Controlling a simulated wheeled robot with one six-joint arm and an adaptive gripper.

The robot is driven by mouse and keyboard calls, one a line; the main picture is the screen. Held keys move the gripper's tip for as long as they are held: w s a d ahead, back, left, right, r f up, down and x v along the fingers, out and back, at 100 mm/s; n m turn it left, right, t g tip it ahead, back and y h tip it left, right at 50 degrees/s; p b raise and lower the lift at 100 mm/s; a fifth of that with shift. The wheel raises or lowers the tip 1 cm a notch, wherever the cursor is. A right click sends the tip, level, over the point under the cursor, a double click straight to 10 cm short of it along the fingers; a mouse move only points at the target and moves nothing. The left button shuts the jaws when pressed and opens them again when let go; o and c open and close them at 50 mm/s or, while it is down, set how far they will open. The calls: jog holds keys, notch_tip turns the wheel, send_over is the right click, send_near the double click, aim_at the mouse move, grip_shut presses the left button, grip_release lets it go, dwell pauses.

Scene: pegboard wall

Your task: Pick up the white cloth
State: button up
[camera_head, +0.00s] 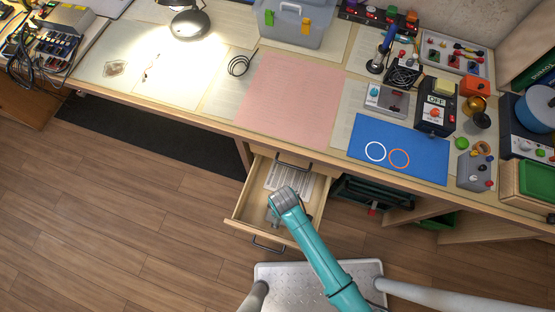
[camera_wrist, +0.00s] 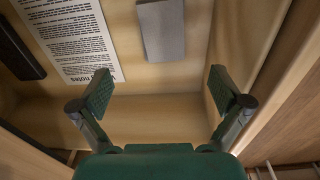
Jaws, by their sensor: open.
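My gripper (camera_wrist: 159,88) is open and empty, its two dark green fingers apart inside the open drawer (camera_head: 243,208). In the wrist view a pale grey flat rectangular piece (camera_wrist: 163,30) lies in the drawer beyond the fingertips, apart from them. I cannot tell whether it is cloth; no other clearly white cloth shows. In the head view my arm covers part of the drawer, and my gripper (camera_head: 273,217) is mostly hidden below the wrist.
A printed sheet (camera_wrist: 72,38) lies in the drawer, with a black object (camera_wrist: 18,48) at its left. The bench holds a pink mat (camera_head: 290,95), a blue mat (camera_head: 400,148), a lamp (camera_head: 187,20) and a toolbox (camera_head: 290,22).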

jog(key=shift+w+a+f, duration=0.1)
jog(key=shift+a+f, duration=0.05)
jog(key=shift+f, duration=2.55)
jog(key=shift+w+a+f, duration=0.1)
jog(key=shift+a+f, duration=0.05)
jog(key=shift+f, duration=2.5)
jog(key=shift+c, duration=0.3)
jog(key=shift+s, duration=0.1)
jog(key=c, duration=1)
